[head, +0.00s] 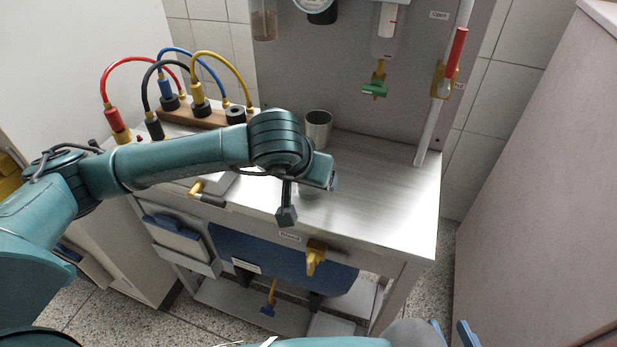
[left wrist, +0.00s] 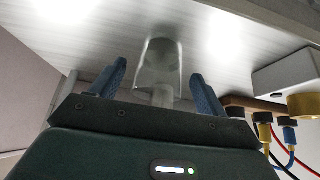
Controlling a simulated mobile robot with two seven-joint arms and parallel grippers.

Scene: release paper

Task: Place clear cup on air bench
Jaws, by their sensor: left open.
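The clear cup (head: 318,128) looks grey and see-through. It stands upright on the metal top of the air bench (head: 385,185), near the back panel. My left arm reaches in front of it, and my left gripper is mostly hidden behind its own wrist in the head view. In the left wrist view the cup (left wrist: 158,58) shows between the two blue fingers of my left gripper (left wrist: 159,75), which are apart, with a gap on each side. My right gripper (head: 452,336) shows only its blue fingertips at the bottom edge, spread apart and empty, away from the cup.
A wooden block with coloured cables (head: 200,115) stands at the back left of the bench. A white tube with a red section (head: 442,95) rises at the right. A yellow handle (head: 315,258) sticks out at the front. The right part of the top is clear.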

